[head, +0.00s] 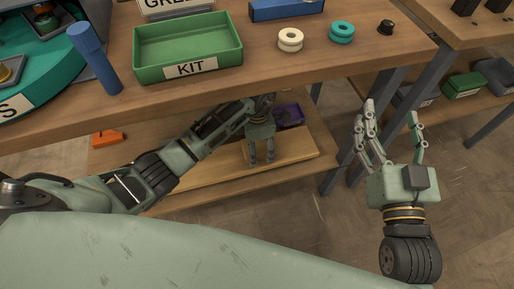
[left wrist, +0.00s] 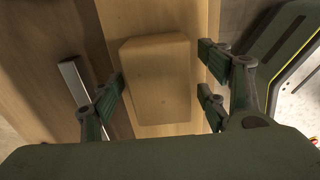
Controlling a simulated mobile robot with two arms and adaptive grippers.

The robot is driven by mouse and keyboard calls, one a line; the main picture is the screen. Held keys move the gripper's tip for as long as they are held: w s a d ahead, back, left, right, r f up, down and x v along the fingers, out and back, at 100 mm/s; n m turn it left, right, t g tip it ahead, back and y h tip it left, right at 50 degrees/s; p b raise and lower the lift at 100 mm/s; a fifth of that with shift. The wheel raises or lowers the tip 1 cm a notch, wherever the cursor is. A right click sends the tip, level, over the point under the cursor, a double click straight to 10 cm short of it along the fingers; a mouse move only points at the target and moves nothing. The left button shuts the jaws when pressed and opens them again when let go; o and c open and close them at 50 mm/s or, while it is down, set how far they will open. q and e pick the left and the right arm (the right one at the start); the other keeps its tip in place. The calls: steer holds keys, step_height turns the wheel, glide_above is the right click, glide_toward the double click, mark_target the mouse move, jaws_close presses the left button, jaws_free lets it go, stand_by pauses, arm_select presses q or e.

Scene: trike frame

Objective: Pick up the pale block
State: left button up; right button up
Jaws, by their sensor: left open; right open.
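The pale block (left wrist: 158,80) shows in the left wrist view as a wood-coloured, round-cornered block on a wooden surface. My left gripper (left wrist: 166,88) is open, its fingers on both sides of the block in that view. Whether they touch it or how high they are above it is hard to tell. In the head view my left gripper (head: 262,161) reaches under the tabletop, fingers down over the lower shelf; I cannot make out the block there. My right gripper (head: 391,112) is open and empty, fingers up, right of the table.
The tabletop (head: 300,75) overhangs my left arm. An orange part (head: 109,138) and a purple bin (head: 289,114) sit below.

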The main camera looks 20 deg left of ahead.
arm_select(q)
steer(key=shift+c, duration=0.5)
steer(key=c, duration=1.1)
steer(key=shift+c, duration=0.8)
steer(key=shift+r, duration=0.15)
